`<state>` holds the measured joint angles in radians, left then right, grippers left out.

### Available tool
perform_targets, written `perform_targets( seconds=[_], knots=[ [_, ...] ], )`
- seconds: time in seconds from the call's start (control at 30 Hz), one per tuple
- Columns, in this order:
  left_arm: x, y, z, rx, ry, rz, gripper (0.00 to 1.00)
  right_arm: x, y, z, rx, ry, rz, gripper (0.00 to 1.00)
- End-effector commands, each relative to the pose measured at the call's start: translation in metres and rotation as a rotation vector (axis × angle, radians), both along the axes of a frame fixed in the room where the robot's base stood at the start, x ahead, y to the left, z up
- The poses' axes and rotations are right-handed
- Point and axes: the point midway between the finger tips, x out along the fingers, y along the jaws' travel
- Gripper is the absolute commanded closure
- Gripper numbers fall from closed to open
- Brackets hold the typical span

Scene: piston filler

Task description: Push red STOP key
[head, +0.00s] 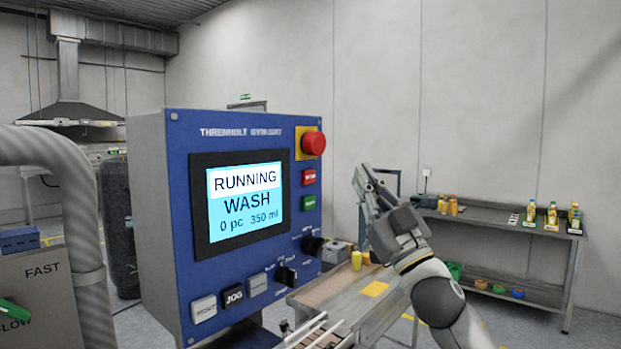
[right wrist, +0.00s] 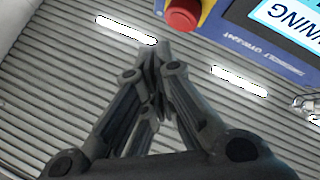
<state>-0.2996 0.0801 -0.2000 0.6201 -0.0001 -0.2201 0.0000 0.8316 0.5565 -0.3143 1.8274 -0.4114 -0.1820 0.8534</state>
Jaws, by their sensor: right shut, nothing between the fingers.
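A blue control panel (head: 180,220) on a grey box stands in the middle of the head view. Its screen (head: 244,202) reads RUNNING, WASH, 0 pc, 350 ml. On its right side a small red key (head: 309,177) sits above a green key (head: 309,203). A red mushroom button (head: 313,144) on a yellow plate is above them; it also shows at the top of the right wrist view (right wrist: 182,15). My right gripper (head: 362,172) is shut and empty, to the right of the panel and apart from it. Its fingertips also show in the right wrist view (right wrist: 158,50). My left gripper is not in view.
Dark knobs (head: 311,245) and the JOG key (head: 233,295) are low on the panel. A conveyor (head: 340,300) runs below it. A shelf table (head: 480,223) with bottles (head: 552,214) stands at the right wall. A thick grey pipe (head: 75,230) rises at left.

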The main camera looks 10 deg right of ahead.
Motion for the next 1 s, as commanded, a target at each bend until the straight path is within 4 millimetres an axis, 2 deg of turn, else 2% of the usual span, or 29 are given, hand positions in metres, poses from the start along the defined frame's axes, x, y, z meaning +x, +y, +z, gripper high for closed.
perform_targets(
  seconds=[0.17,0.6,1.0],
  knots=[
    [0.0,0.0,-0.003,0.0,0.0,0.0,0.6,0.012,0.009,0.0,0.003,0.0,0.002,1.0],
    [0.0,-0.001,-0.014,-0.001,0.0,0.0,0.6,0.058,0.045,0.0,0.003,0.0,0.002,1.0],
    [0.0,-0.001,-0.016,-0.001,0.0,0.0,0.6,0.068,0.054,0.0,0.0,0.0,0.0,1.0]
  ],
)
